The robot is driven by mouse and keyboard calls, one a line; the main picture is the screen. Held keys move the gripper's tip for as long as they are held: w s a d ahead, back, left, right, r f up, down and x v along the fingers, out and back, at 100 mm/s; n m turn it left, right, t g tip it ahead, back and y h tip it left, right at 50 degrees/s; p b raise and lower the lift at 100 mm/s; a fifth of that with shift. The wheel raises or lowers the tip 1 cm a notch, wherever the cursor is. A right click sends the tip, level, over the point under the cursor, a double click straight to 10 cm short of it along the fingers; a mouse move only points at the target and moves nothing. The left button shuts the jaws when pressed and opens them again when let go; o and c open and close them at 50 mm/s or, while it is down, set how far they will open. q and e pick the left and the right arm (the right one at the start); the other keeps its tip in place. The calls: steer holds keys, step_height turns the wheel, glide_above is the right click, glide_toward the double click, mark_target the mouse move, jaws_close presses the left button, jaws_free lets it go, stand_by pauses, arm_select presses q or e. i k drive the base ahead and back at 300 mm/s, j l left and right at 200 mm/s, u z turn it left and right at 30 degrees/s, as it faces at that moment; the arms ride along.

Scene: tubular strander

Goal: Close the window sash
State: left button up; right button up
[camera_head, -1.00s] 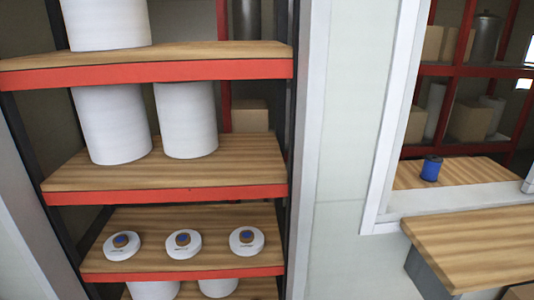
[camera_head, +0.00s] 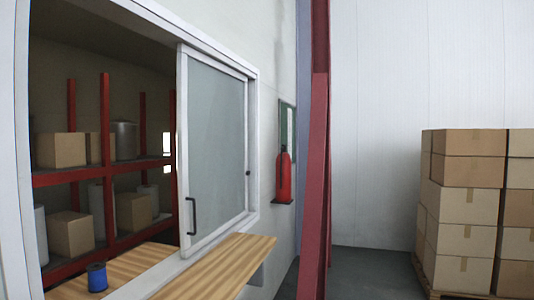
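The window sash (camera_head: 217,140) is a white-framed sliding pane of greyish glass at the right part of the window opening. A black handle (camera_head: 191,215) sits low on its left edge. The left part of the opening is uncovered, with shelves visible through it, so the window stands open. The white window frame (camera_head: 200,35) surrounds it. Neither of my grippers shows in this view.
A wooden ledge (camera_head: 225,268) juts out below the window. A blue spool (camera_head: 97,277) stands on the inner counter (camera_head: 130,262) at left. Right are a fire extinguisher (camera_head: 284,176), a red column (camera_head: 316,190) and stacked boxes (camera_head: 465,205).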

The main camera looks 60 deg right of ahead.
mark_target(235, 206)
steer(key=z, duration=1.5)
steer(key=i+l+z, duration=0.35)
steer(key=i, duration=0.25)
steer(key=i+l+z, duration=0.35)
steer(key=i, duration=0.3)
steer(key=i+z, duration=0.35)
steer(key=i, duration=0.35)
steer(key=i+l+u, duration=0.1)
steer(key=i+u, duration=0.25)
steer(key=i+l+u, duration=0.4)
steer(key=i, duration=0.15)
steer(key=j, duration=0.1)
